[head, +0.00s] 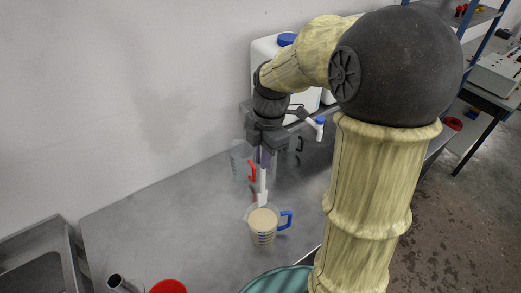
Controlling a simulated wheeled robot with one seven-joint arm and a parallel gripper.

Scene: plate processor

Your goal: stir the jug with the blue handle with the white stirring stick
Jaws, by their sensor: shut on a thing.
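The jug with the blue handle (263,227) stands upright on the metal table. It holds a pale beige content, and its blue handle points right. My gripper (264,158) points down above and slightly behind the jug. It is shut on the white stirring stick (263,183), which hangs upright below the fingers. The stick's wide lower end is at the jug's back rim; I cannot tell whether it is inside the jug or behind it. A clear jug with a red handle (251,171) stands behind, partly hidden by my gripper.
A jug with a dark handle (299,143) is right of my gripper. A teal bowl (279,281), a red round thing (168,287) and a metal cylinder (121,284) are at the front.

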